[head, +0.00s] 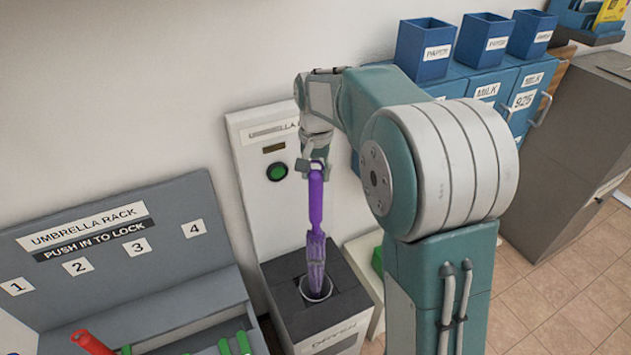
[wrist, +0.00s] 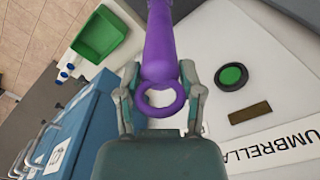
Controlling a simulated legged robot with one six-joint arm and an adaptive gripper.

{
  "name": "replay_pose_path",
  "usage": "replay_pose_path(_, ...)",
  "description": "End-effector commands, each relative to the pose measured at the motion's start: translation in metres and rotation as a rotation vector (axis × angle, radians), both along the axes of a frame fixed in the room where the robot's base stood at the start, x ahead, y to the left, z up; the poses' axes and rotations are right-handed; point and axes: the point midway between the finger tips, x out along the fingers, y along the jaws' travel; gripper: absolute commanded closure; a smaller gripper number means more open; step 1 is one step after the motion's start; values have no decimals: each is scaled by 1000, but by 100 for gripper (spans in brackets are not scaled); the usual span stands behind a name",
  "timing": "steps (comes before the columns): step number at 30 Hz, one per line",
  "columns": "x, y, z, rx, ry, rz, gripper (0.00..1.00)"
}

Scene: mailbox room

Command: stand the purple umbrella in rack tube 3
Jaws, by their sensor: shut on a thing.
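The purple umbrella (head: 315,215) hangs upright, its lower end inside the round opening of the dark dryer box (head: 343,309). My gripper (head: 317,168) is shut on the umbrella near its top, at the ring handle. In the wrist view my gripper (wrist: 160,88) closes around the umbrella's purple shaft (wrist: 160,50), with the ring between the fingers. The umbrella rack (head: 180,262) stands at the left, its back panel labelled 1 to 4. The label for tube 3 (head: 138,247) shows. The tube openings are mostly below the picture edge.
A green button (head: 277,172) is on the white panel behind the umbrella. A red handle (head: 88,342) and several green parts show at the rack. Blue bins (head: 425,50) and lockers are at the right. A green tray (wrist: 103,33) shows in the wrist view.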

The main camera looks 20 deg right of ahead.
Motion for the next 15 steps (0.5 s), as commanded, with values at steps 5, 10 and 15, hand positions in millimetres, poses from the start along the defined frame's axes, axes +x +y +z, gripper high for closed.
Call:
replay_pose_path(5,0,0,4,0,-1,0,100)
replay_pose_path(10,0,0,5,0,-1,0,100)
replay_pose_path(15,1,0,20,0,-4,0,100)
